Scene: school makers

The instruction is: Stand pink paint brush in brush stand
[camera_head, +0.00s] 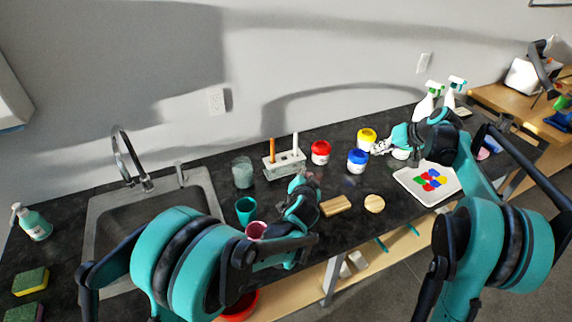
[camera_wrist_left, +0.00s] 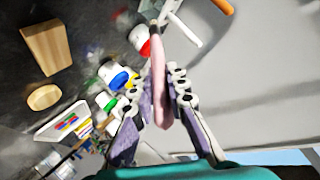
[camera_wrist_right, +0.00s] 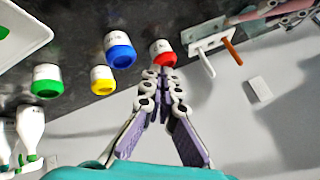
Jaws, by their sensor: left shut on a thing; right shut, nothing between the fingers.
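The white brush stand (camera_head: 284,164) stands on the dark counter with an orange brush (camera_head: 272,149) and a white brush (camera_head: 295,143) upright in it. My left gripper (camera_head: 303,184) is in front of the stand, at its right end. In the left wrist view it is shut on the pink paint brush (camera_wrist_left: 158,85), whose tip points toward the stand (camera_wrist_left: 181,24). The brush is hard to make out in the head view. My right gripper (camera_head: 380,148) is shut and empty near the paint jars. The stand also shows in the right wrist view (camera_wrist_right: 205,43).
Red (camera_head: 320,152), blue (camera_head: 357,160) and yellow (camera_head: 367,138) paint jars stand right of the stand. A glass jar (camera_head: 242,172) and teal cup (camera_head: 246,210) stand left of it. Wooden blocks (camera_head: 336,206) and a white palette tray (camera_head: 408,181) lie toward the front right.

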